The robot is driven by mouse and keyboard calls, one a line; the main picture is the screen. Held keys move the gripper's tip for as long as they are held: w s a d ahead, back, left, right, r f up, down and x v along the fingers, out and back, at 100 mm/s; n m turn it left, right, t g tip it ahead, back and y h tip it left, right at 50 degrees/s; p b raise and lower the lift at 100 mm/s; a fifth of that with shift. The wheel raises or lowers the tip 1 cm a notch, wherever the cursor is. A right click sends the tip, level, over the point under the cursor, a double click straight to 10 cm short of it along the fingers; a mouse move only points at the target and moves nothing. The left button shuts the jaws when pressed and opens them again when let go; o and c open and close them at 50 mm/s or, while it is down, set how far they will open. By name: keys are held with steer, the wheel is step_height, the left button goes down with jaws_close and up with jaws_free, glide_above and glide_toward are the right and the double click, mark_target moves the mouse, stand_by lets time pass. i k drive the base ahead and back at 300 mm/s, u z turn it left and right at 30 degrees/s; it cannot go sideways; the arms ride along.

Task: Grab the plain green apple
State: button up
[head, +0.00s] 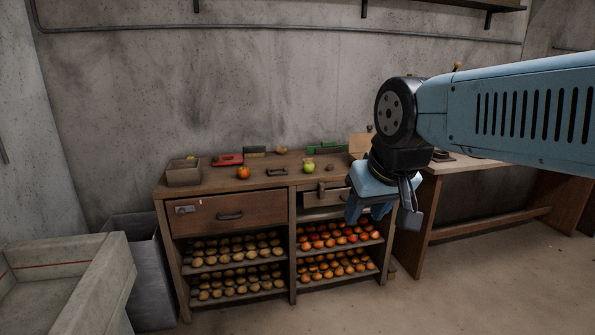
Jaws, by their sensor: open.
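A green apple (309,168) sits on top of the wooden cabinet (205,182), right of its middle. My gripper (383,212) hangs in front of the cabinet's right end, fingers pointing down. It is open, with nothing seen between its fingers. It is to the right of the apple and lower in the picture, apart from it.
An orange-red fruit (243,172) and a box (184,173) stand left on the cabinet top. A red item (228,160) and green items (325,148) lie at the back. Shelves below hold many fruits. A concrete trough (70,285) stands front left.

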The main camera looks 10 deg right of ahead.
mark_target(307, 166)
steer(key=z, duration=0.45)
steer(key=i, duration=1.65)
steer(key=z, duration=0.6)
